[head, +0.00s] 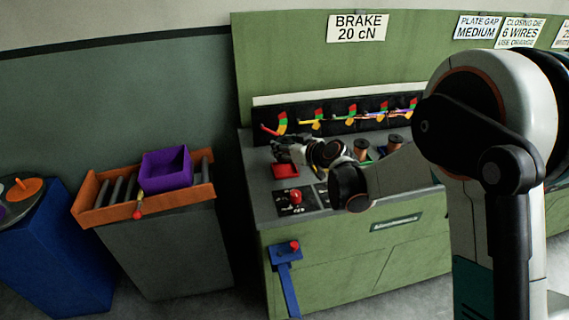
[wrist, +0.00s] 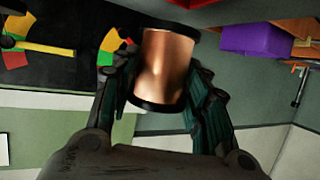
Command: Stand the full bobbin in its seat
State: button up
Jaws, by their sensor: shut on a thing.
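In the wrist view a copper-wound bobbin (wrist: 165,65) with dark end flanges sits between the two fingers of my gripper (wrist: 155,82), which is shut on it. In the head view my gripper (head: 281,150) is over the left part of the green bench, just above a red square seat (head: 286,170). The held bobbin is hard to make out there. Whether it touches the seat cannot be told. Two other copper bobbins, a nearer one (head: 361,149) and a farther one (head: 395,143), stand on the bench to the right, partly behind my arm.
A black panel (head: 345,127) with several coloured gauges and levers runs along the bench back. A control plate (head: 295,200) lies in front of the red seat. A purple bin (head: 166,170) sits on an orange roller stand (head: 100,205) at left. Floor shows between stand and bench.

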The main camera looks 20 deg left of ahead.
jog(key=shift+f+b, duration=0.8)
jog(key=shift+f, duration=1.65)
jog(key=shift+f, duration=0.15)
jog(key=o, duration=1.3)
jog(key=shift+r, duration=0.25)
jog(key=p+v, duration=0.3)
jog(key=v, duration=0.9)
